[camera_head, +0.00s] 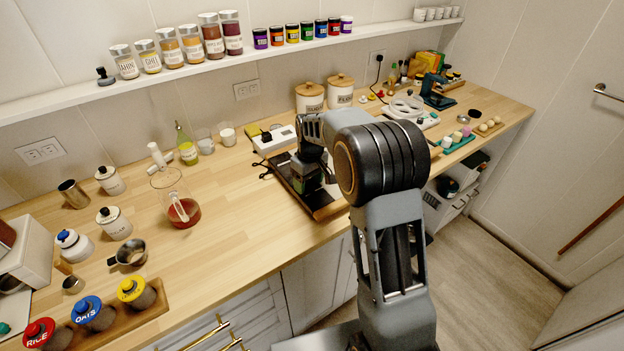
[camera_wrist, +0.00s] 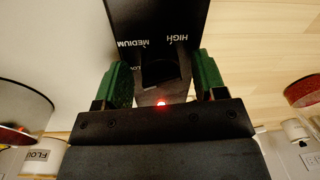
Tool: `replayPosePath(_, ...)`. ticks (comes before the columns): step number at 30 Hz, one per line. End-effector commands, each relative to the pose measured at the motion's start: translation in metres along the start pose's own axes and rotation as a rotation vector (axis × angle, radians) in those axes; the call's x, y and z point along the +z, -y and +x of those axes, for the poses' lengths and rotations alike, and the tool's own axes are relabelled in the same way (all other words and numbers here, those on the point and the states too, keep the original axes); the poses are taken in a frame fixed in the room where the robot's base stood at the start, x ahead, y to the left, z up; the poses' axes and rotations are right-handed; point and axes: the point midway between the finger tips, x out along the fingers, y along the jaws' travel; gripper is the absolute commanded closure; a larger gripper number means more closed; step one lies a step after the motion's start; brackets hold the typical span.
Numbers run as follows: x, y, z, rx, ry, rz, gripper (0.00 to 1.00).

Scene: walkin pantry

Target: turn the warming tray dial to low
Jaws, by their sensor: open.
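The warming tray (camera_head: 328,208) is a dark, flat unit on the wooden counter, partly hidden behind my arm in the head view. In the wrist view its black control panel (camera_wrist: 150,18) shows the words HIGH and MEDIUM, and part of a third label, LO. The dark dial (camera_wrist: 160,72) lies between my two green fingers. My gripper (camera_wrist: 162,82) is open around the dial, with a finger on each side; I cannot tell whether they touch it. A red light glows just below the dial in the picture. The dial's pointer is too dark to read.
A white device (camera_head: 275,138) with a cable stands behind the tray. Two lidded canisters (camera_head: 310,97) stand by the wall. A glass jug (camera_head: 180,207) with red liquid stands to the left. Bare counter (camera_head: 235,190) lies between jug and tray.

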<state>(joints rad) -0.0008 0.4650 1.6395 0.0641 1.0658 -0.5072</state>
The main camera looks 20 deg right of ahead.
Motion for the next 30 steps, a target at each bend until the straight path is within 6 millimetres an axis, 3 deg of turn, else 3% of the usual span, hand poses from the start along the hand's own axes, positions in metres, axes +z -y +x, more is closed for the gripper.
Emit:
replayPosePath(7,-0.001,0.0,-0.016,0.002,-0.002,-0.001,0.35)
replayPosePath(21,-0.003,-0.002,-0.107,0.001,-0.003,0.001,0.35)
replayPosePath(30,-0.003,-0.002,-0.135,0.001,-0.001,0.001,0.35)
